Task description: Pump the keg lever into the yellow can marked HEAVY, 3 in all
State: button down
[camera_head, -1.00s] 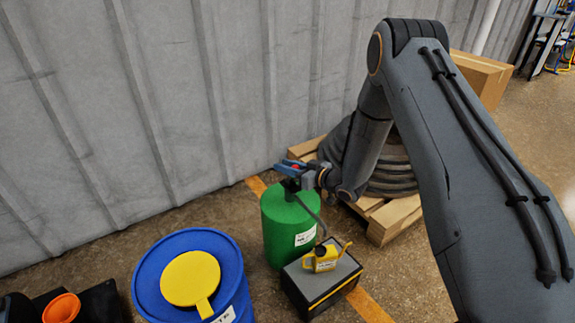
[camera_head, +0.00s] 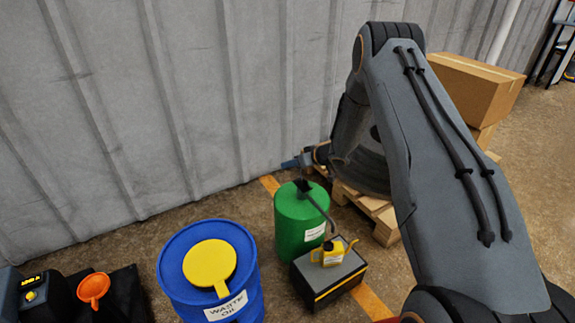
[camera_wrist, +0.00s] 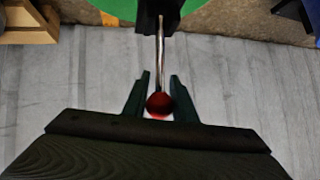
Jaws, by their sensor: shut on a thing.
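The green keg (camera_head: 292,228) stands on the floor with a black pump head on top and a dark spout pipe (camera_head: 318,208) slanting down to the right. The yellow can (camera_head: 331,252) sits on a dark box under the spout's end; its label is too small to read. In the wrist view the keg lever (camera_wrist: 160,50) is a thin metal rod ending in a red knob. My gripper (camera_wrist: 160,97) is shut on the lever by its knob. In the head view my gripper (camera_head: 292,162) is above and behind the keg's top, and the lever cannot be made out.
A blue waste oil drum (camera_head: 178,285) with a yellow lid stands left of the keg. An orange funnel (camera_head: 94,287) is at the far left. A wooden pallet (camera_head: 386,226) and cardboard boxes (camera_head: 470,85) are on the right. A ribbed wall (camera_head: 200,90) rises behind.

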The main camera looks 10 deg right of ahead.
jog(key=shift+s+d+f, duration=0.1)
jog(key=shift+f, duration=0.4)
jog(key=shift+s+d+f, duration=0.1)
jog(key=shift+f, duration=0.4)
jog(key=shift+d, duration=0.1)
jog(key=c, duration=1.7)
grip_release()
jog(key=shift+c, duration=0.2)
jog(key=shift+o, duration=1.4)
jog(key=shift+d, duration=0.2)
jog(key=v, duration=0.2)
jog(key=p+v, duration=0.1)
jog(key=v, duration=0.4)
jog(key=shift+s+a+r, duration=0.15)
jog(key=shift+a+r, duration=0.05)
jog(key=shift+r, duration=0.2)
